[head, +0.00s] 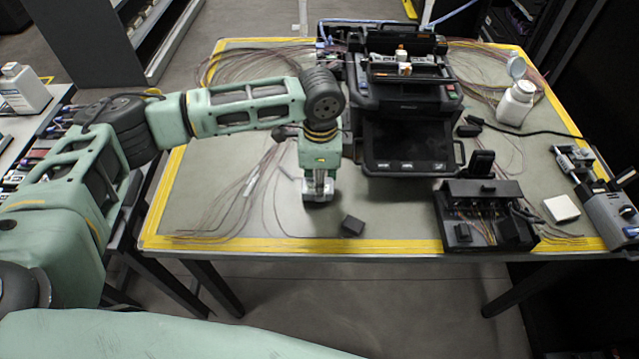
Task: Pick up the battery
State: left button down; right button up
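A small black block (352,226), which looks like the battery, lies on the table near its front yellow edge. My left gripper (318,196) points down over the table, to the left of the block and a little farther back. A gap shows between the gripper and the block. The fingers are small and dark at the tips, so I cannot tell if they are open or shut. My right gripper is out of view.
The black fusion splicer (410,143) stands behind and right of the block. A black tool box (487,215), a white box (561,208) and a white bottle (516,104) are on the right. Loose fibres (245,190) lie left of my gripper. The table's front (290,245) is mostly clear.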

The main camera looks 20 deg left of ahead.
pick_arm(q)
notch_tip(320, 180, up, 3)
jog(key=shift+w+f, duration=0.1)
jog(key=shift+f, duration=0.05)
jog(key=s+d+r, duration=0.7)
jog(key=s+d, duration=0.1)
jog(key=shift+s+d+r+b, duration=0.15)
jog(key=shift+s+r+b, duration=0.1)
jog(key=shift+b, duration=0.15)
